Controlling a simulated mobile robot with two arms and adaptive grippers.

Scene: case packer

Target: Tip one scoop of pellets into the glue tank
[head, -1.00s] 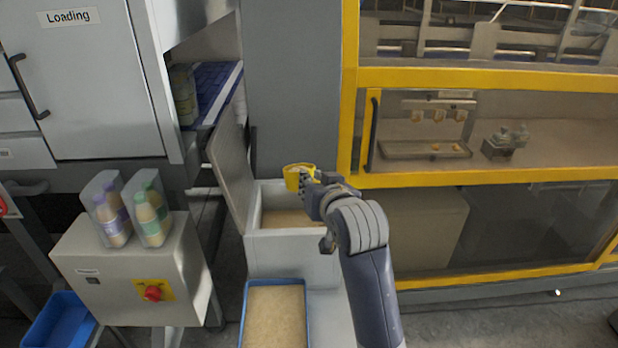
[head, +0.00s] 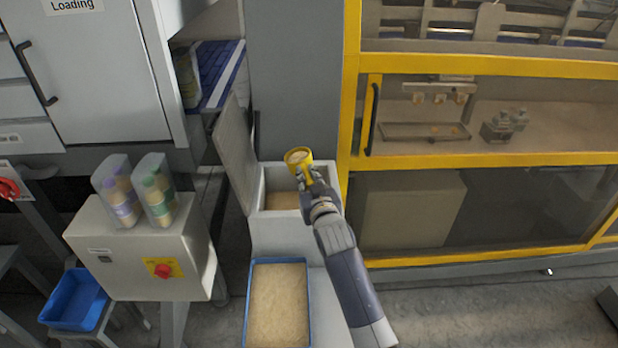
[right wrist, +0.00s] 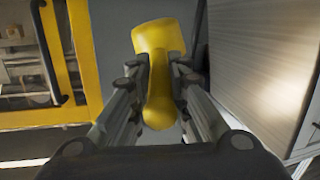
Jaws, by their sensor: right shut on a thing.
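My right gripper (head: 308,182) is shut on the handle of a yellow scoop (head: 299,155). The scoop shows pale pellets inside and is held over the glue tank. In the right wrist view the scoop (right wrist: 158,45) sits with its handle between the two fingers (right wrist: 157,95). The glue tank (head: 262,228) is a grey box with its lid (head: 235,150) raised at the left. Tan pellets or glue show in its opening below the scoop. A blue tray (head: 251,300) full of tan pellets stands in front of the tank. My left gripper is not in view.
A yellow-framed guarded machine (head: 480,160) stands close at the right of the tank. A grey control box (head: 150,255) with a red knob and two clear packs of bottles (head: 121,203) stands at the left. An empty blue bin (head: 75,300) is low at the far left.

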